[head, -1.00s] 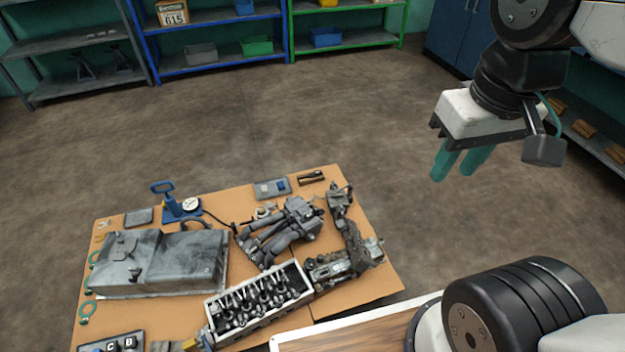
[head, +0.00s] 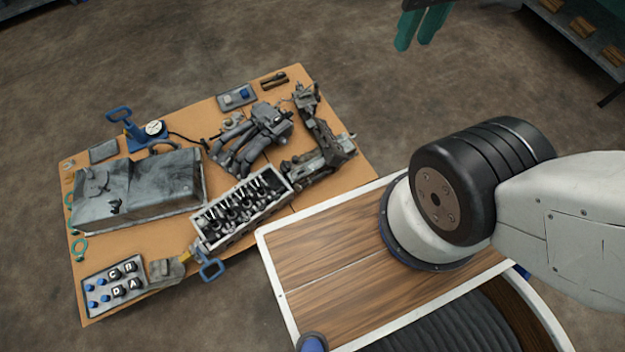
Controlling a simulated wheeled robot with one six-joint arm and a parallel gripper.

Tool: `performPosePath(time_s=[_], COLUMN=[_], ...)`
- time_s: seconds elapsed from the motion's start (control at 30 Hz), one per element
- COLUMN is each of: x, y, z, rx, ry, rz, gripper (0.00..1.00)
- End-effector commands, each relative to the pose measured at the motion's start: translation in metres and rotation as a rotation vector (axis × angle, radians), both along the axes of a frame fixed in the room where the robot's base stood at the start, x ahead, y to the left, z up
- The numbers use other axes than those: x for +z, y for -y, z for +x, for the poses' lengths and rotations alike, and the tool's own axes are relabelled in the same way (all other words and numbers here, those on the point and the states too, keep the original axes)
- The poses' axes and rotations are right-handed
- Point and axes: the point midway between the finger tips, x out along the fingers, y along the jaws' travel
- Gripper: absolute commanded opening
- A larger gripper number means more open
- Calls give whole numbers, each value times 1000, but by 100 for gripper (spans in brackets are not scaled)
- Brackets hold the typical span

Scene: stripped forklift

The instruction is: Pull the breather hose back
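No part stands out clearly as the breather hose. A thin black hose (head: 187,138) runs from the blue hand pump with a white gauge (head: 150,132) across the table, and a short dark curved piece (head: 160,149) lies by the grey metal cover (head: 140,187). I cannot tell whether either is the breather hose. My gripper (head: 416,44) shows only its teal fingers at the top edge, slightly apart, with nothing seen between them. It is up and to the right of the table, far from these parts.
A shelf with wooden blocks (head: 578,27) stands top right.

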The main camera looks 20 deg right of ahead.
Motion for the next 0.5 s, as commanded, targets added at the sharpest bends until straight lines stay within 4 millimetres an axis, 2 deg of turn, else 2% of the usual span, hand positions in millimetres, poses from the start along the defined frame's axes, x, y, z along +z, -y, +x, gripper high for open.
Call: performPosePath(time_s=[0.13,0.27,0.5], x=[-11,-31,-70], y=[0,0,0], z=[4,15,56], rx=[1,1,7], ry=[-59,-174,-369], rz=[0,0,-2], gripper=[23,23,23])
